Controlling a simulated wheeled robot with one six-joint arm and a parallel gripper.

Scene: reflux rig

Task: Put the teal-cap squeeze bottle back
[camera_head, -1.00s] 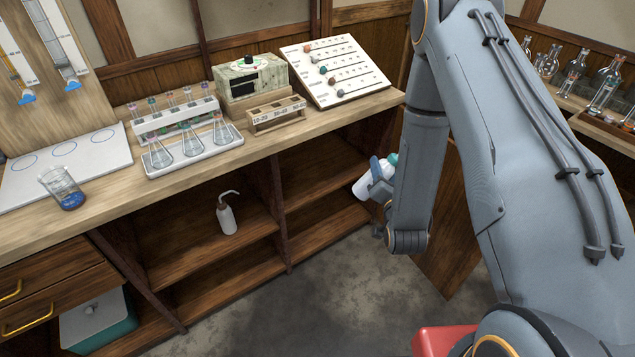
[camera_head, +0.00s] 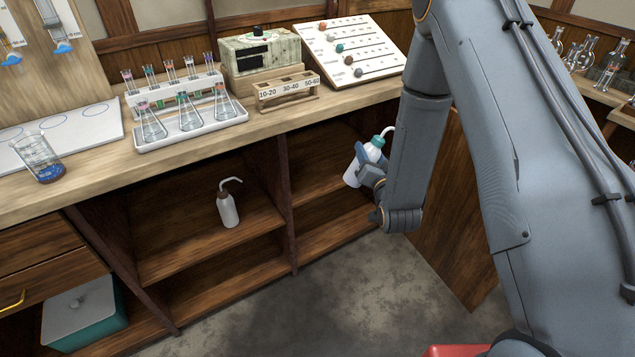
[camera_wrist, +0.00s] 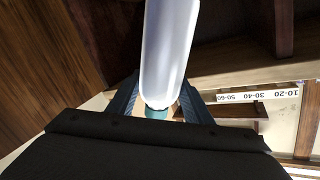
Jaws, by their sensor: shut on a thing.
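The teal-cap squeeze bottle (camera_head: 366,160) has a white body, a teal cap and a pale bent spout. My gripper (camera_head: 368,168) is shut on it near the cap and holds it tilted, in front of the right bay of the shelf unit below the bench. In the wrist view the bottle (camera_wrist: 168,50) reaches up between my gripper's fingers (camera_wrist: 158,108), with a bit of teal cap showing between them. Another white squeeze bottle (camera_head: 228,208) with a pale spout stands upright on the upper shelf (camera_head: 165,255) of the left bay.
A dark upright divider (camera_head: 289,200) parts the two bays. On the bench above stand a flask rack (camera_head: 190,122), a wooden block labelled with ranges (camera_head: 287,97) and a beaker (camera_head: 40,160). A teal box (camera_head: 85,315) sits lower left.

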